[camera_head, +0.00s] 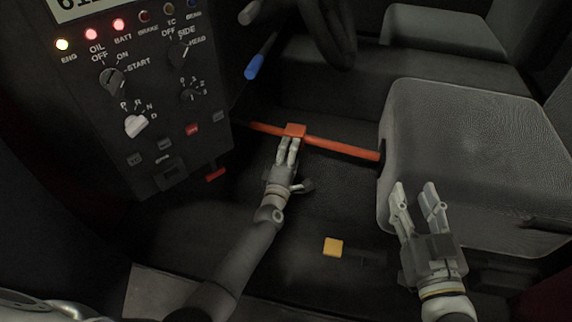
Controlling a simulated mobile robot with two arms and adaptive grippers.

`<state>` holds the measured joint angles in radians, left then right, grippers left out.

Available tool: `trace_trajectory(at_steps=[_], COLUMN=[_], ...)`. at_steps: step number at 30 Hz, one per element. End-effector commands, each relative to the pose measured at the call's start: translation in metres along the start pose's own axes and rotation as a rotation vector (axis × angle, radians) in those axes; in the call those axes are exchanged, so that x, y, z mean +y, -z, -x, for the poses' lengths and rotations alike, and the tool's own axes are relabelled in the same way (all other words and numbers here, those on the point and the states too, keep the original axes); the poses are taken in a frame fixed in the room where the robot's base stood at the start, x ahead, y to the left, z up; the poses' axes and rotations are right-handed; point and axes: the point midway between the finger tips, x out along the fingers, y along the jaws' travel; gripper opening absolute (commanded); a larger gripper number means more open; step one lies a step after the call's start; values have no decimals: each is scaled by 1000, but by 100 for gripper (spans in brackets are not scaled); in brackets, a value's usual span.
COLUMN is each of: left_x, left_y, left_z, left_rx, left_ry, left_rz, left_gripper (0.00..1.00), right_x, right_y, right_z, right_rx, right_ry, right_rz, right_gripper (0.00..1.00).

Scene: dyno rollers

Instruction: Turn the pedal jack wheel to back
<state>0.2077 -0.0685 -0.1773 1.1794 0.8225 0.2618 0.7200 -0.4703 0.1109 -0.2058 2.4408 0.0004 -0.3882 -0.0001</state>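An orange-red bar (340,148) runs from beside the console to the front of the grey seat box, and I take it as the pedal jack. An orange block (295,130) sits around its middle; I cannot tell whether this is the wheel. My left gripper (289,147) has its extended fingers just below the block, with its thumb standing apart. I cannot tell whether the fingertips touch the block. My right gripper (416,190) is open and empty, in front of the seat box, with its fingers spread and pointing up.
The dark console (150,100) with knobs and lit lamps stands at the left. The grey seat box (470,150) fills the right. A blue-handled lever (255,66) and a steering wheel (345,40) are at the back. A yellow block (333,247) is on the floor between my arms.

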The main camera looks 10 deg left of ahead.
Motion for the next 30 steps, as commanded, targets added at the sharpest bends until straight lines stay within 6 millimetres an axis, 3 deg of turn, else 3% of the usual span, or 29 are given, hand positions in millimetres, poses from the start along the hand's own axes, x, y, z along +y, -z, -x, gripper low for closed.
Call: trace_trajectory(at_steps=[19,30], left_x=[-1,0], left_y=[0,0], left_z=[100,117], left_rx=[0,0], left_ry=[3,1], left_rz=[-1,-1], left_gripper=[67,67], right_x=[0,0], right_y=[1,1], right_z=[0,0], right_rx=[1,1], right_ry=[0,0], right_rz=[0,0], right_gripper=[40,40])
